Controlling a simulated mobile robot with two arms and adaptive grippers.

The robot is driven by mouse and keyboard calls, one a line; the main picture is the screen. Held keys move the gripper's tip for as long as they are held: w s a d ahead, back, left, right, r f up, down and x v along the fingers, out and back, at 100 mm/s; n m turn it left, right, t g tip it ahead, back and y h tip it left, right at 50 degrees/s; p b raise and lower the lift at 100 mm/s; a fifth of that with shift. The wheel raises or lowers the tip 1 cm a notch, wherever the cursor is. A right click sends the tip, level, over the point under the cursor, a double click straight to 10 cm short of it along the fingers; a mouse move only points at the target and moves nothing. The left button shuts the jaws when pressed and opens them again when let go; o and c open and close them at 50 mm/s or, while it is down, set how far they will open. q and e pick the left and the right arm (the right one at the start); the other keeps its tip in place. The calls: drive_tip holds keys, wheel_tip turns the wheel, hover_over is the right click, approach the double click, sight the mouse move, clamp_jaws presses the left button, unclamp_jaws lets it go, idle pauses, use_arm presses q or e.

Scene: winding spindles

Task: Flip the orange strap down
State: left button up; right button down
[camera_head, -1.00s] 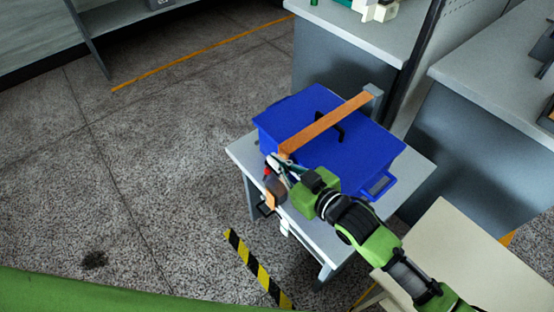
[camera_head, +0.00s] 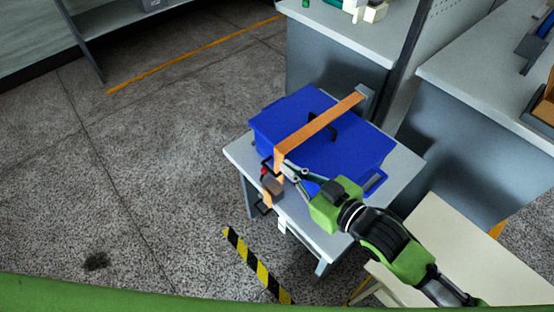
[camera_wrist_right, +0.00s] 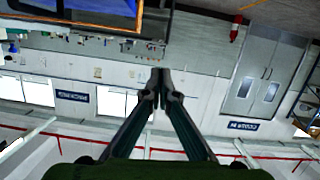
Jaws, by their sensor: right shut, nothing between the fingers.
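The orange strap (camera_head: 322,125) lies across the lid of the blue box (camera_head: 345,158), passing by a black handle. At the near left edge of the box it bends, and a short part hangs down the side. My right gripper (camera_head: 285,166) is shut and empty, with its tips beside this hanging part; I cannot tell whether they touch it. In the right wrist view my gripper's fingers (camera_wrist_right: 162,76) meet at their tips with nothing between them. Below the strap's bend is a dark brown block with an orange piece, partly hidden. My left gripper is not in view.
The box stands on a small grey table (camera_head: 322,238). A beige table (camera_head: 465,245) stands at the lower right and grey cabinets (camera_head: 330,65) behind. The floor on the left is open, with a yellow-black stripe (camera_head: 256,265) near the small table.

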drive_tip(key=shift+v, duration=1.25)
drive_tip(key=shift+a+r, duration=0.1)
drive_tip(key=shift+a, duration=0.05)
